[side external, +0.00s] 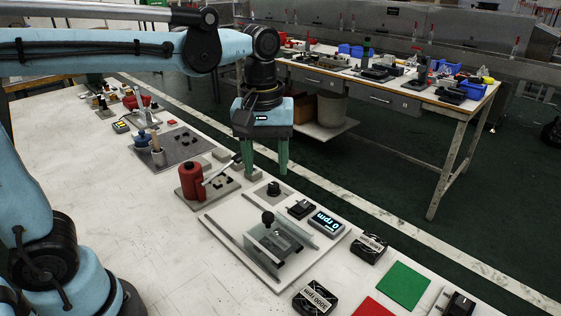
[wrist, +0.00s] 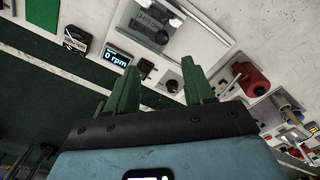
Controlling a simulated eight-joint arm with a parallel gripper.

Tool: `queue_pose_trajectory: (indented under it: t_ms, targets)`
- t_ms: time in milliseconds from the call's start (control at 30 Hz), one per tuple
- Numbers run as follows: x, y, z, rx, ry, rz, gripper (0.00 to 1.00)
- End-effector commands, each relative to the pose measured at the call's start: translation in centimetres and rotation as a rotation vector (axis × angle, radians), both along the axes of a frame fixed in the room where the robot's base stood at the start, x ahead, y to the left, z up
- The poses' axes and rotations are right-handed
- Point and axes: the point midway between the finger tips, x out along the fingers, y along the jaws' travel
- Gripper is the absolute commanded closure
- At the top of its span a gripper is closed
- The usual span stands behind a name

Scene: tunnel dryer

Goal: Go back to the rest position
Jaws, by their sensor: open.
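My gripper (side external: 265,168) has two green fingers and points down above the white work table (side external: 90,185) in the side external view. The fingers are apart with nothing between them. In the wrist view my gripper (wrist: 163,75) also shows open and empty, with the black knob (wrist: 172,86) beyond the fingertips.
A display (side external: 325,222) reading 0 rpm and a clear-covered device (side external: 272,243) stand in front. Black boxes, a green square (side external: 403,286) and a red square (side external: 373,308) lie at lower right. A second table (side external: 440,120) with tools stands behind, across the floor.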

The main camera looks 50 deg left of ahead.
Motion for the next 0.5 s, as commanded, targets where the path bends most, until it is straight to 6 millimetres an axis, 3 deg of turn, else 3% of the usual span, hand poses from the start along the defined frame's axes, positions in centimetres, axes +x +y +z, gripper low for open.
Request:
queue_pose_trajectory:
  t_ms: [267,500]
  targets:
    - [-2.6,2.5,-1.8,0.026,-0.243,-0.294,0.47]
    - [-4.6,4.4,-4.1,0.148,-0.464,-0.572,0.47]
